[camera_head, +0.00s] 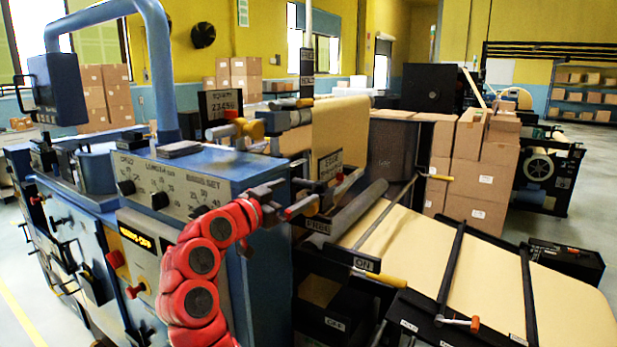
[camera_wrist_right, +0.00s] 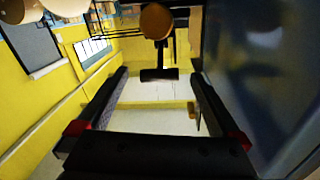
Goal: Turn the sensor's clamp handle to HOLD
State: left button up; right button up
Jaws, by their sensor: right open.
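The edge sensor's sign (camera_head: 329,165) stands above the paper path in the middle of the head view. My left gripper is out of view.
The blue machine cabinet (camera_head: 215,170) with dials stands close on the left of the arm. A kraft paper web (camera_head: 400,240) slopes to the right, with a yellow-handled lever (camera_head: 385,280) by an ON label. Stacked cartons (camera_head: 480,165) stand behind.

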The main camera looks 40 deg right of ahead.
aim_at(308, 185)
jog(key=p+x, duration=0.1)
jog(key=x, duration=0.5)
jog(key=shift+d+p, duration=0.1)
jog(key=shift+p, duration=0.25)
grip_shut()
